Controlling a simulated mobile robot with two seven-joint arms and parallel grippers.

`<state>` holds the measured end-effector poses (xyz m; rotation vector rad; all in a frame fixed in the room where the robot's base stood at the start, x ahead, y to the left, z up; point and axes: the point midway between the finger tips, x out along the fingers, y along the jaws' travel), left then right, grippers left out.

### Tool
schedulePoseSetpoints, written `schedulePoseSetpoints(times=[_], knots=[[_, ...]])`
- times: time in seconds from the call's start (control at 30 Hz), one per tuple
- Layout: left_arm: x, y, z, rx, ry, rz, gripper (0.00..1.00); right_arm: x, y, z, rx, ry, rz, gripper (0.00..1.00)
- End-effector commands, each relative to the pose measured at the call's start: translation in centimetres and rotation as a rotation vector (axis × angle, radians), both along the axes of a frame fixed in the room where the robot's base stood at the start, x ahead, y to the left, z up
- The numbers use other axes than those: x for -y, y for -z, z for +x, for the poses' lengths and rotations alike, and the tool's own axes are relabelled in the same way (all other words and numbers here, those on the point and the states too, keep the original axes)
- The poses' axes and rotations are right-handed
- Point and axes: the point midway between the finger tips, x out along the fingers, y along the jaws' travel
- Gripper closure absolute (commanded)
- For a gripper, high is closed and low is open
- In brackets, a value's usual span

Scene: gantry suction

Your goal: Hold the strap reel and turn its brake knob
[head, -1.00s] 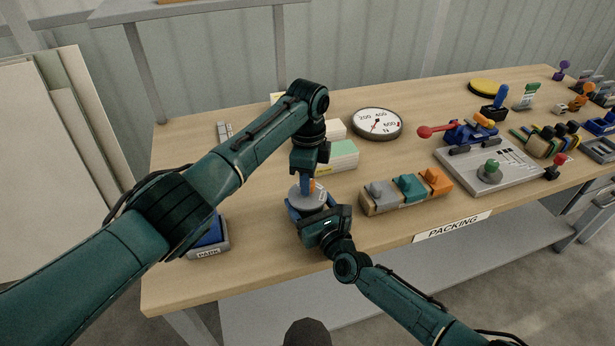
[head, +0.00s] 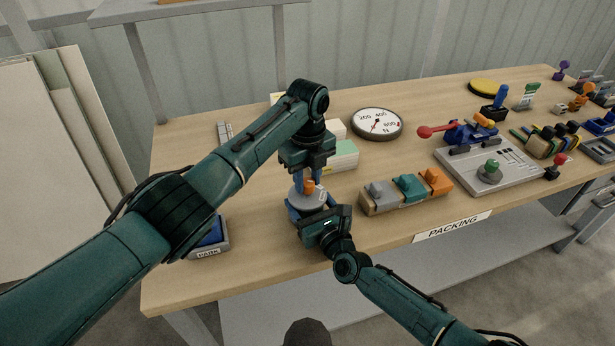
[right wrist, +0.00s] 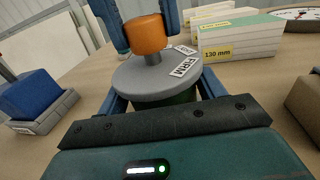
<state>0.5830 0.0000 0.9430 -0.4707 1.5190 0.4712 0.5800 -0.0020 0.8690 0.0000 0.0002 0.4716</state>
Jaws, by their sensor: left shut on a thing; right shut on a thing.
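The strap reel (head: 305,199) is a round piece with a grey top disc and a dark green body, standing near the front of the bench. The right wrist view shows its grey disc (right wrist: 160,76) with "FIRM" on a label. My right gripper (right wrist: 163,97) is shut around the reel's body, one blue finger on each side. The orange brake knob (right wrist: 146,34) stands on a short grey stem above the disc. My left gripper (head: 311,187) comes down from above and is shut on the knob. Its fingers partly hide the knob in the head view.
A blue block in a grey holder (head: 208,238) sits left of the reel. White and green blocks (head: 343,156) are behind it, with a round dial (head: 377,124) beyond. A wooden rack (head: 405,198) with grey, teal and orange pieces is close on the right.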

Motion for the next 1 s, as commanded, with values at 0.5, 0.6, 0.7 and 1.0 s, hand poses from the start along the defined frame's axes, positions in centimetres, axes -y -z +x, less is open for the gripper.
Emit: schedulePoseSetpoints(times=[0.5, 0.6, 0.7, 1.0], knots=[[0.1, -0.03, -0.07, -0.002, 0.044, -0.001, 0.93, 0.01, -0.04, 0.03, 0.0, 0.0, 0.001, 0.82], [0.1, -0.03, -0.07, -0.002, 0.043, -0.001, 0.93, 0.01, -0.04, 0.03, 0.0, 0.0, 0.001, 0.82], [0.08, -0.02, -0.07, -0.002, 0.043, -0.001, 0.63, 0.01, -0.04, 0.03, 0.0, 0.0, 0.001, 0.82], [0.03, -0.01, -0.03, -0.001, 0.041, -0.001, 0.48, 0.01, -0.04, 0.03, 0.0, 0.0, 0.001, 0.82]])
